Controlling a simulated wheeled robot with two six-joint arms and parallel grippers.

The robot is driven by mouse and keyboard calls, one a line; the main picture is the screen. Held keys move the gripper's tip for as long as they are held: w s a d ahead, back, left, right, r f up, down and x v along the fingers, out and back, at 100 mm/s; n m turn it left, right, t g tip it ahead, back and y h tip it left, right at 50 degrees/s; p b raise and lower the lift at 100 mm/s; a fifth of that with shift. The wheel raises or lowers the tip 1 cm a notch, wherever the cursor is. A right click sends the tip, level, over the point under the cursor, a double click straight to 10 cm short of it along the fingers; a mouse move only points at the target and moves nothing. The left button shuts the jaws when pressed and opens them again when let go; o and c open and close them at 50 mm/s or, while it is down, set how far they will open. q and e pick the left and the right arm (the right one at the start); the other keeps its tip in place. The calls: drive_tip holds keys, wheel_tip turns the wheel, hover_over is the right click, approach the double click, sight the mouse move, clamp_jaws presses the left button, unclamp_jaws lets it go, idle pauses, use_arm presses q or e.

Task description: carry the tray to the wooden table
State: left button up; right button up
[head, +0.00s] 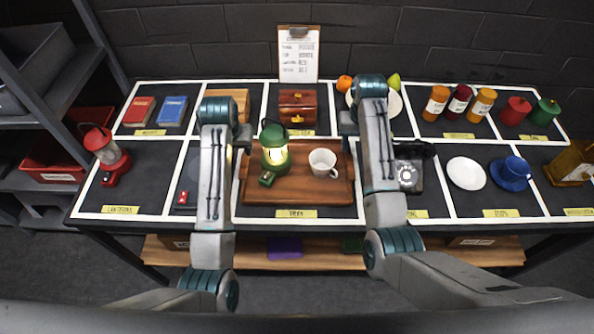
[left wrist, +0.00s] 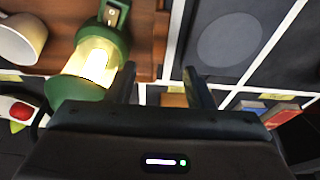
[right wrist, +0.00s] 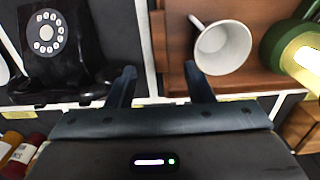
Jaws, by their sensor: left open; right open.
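The brown wooden tray (head: 276,211) lies in the middle front section of the dark sorting table. A lit green lantern (head: 274,157) and a white mug (head: 323,162) stand on it. My left gripper (head: 241,137) is open at the tray's left edge; in the left wrist view its fingers (left wrist: 163,85) appear on either side of the tray's rim. My right gripper (head: 349,133) is open at the right edge; in the right wrist view its fingers (right wrist: 161,80) appear either side of that rim. Contact cannot be told. No separate wooden table is seen.
A black telephone (head: 409,172) is right of the tray. A wooden chest (head: 298,108) stands behind it. A grey shelf rack (head: 75,80) stands at left.

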sight(244, 165)
use_arm(q)
drive_tip(key=x, duration=1)
drive_tip(key=shift+f, duration=0.4)
use_arm(e)
wheel_tip(244, 165, down, 11)
drive_tip(key=shift+r, duration=0.1)
use_arm(q)
clamp_jaws()
use_arm(e)
clamp_jaws()
use_arm(q)
drive_tip(key=shift+r, duration=0.1)
use_arm(e)
drive_tip(key=shift+r, duration=0.1)
